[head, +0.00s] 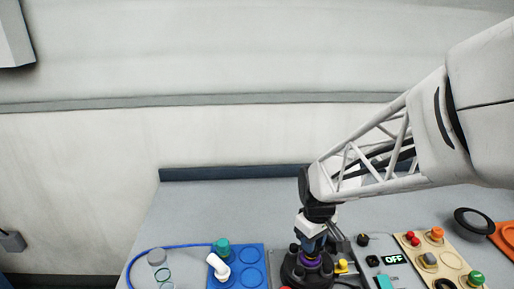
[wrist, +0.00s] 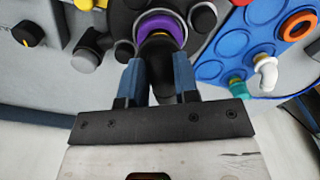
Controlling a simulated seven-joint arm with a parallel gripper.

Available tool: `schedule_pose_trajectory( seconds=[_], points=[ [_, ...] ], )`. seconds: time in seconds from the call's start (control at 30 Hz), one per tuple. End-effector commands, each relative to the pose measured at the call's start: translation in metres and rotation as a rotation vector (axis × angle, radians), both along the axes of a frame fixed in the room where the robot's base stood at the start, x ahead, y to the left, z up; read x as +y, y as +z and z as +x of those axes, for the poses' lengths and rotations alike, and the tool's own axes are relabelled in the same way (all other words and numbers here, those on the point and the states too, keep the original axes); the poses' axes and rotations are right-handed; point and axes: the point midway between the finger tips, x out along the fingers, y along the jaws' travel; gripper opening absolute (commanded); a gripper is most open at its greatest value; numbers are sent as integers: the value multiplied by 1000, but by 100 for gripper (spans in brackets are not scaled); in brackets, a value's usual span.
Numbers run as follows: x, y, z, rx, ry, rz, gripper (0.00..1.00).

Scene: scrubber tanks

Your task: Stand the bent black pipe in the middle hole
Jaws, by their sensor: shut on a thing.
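My gripper (wrist: 158,88) has blue fingers and is shut on a dark, roughly vertical piece, the black pipe (wrist: 160,60), in the wrist view. In the head view my gripper (head: 313,240) hangs over the dark round base (head: 290,272). A purple ring (wrist: 160,32) marks the middle of that base, and it also shows below my gripper in the head view (head: 312,262). The pipe overlaps the ring in the wrist view; I cannot tell whether its lower end is inside the hole. Its bend is mostly hidden by the fingers.
A blue tray (head: 251,259) with round recesses stands left of the base, with a white bent pipe (head: 217,267) and a teal cap (head: 222,246). Several black posts surround the ring. A yellow knob (head: 342,266) and an OFF panel (head: 393,259) are on the right.

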Motion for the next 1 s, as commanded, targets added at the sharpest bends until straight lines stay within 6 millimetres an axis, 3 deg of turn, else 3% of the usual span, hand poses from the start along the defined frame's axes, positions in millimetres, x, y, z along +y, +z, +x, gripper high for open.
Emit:
schedule_pose_trajectory(
  seconds=[1.0],
  points=[
    [0,-8,0,-1,0,0,0]
  ],
)
